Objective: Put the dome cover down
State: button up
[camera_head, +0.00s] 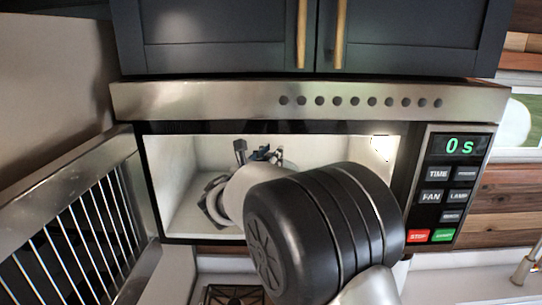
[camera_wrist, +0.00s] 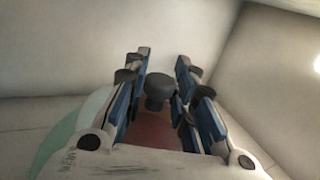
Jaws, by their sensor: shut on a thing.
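My gripper (camera_head: 258,155) reaches into the open microwave (camera_head: 300,100), and my arm hides much of the inside. In the wrist view, my gripper (camera_wrist: 163,60) has its blue-padded fingers on both sides of a dark round knob, which I take to be the knob of the dome cover (camera_wrist: 158,88). It is shut on this knob. A reddish surface and a pale green curved edge show below and left of the knob. I cannot tell which of these belongs to the cover, or whether the cover touches the microwave floor.
The microwave door (camera_head: 85,225) hangs open at the left. The microwave's control panel (camera_head: 450,190) reads 0 s at the right. Dark cabinets (camera_head: 225,35) are above. Pale inner walls (camera_wrist: 70,50) stand close around my gripper. A counter (camera_head: 460,289) lies below.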

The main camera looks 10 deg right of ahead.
jog(key=shift+f+b, duration=0.5)
jog(key=o, duration=0.9)
jog(key=shift+o, duration=0.2)
jog(key=shift+r, duration=0.2)
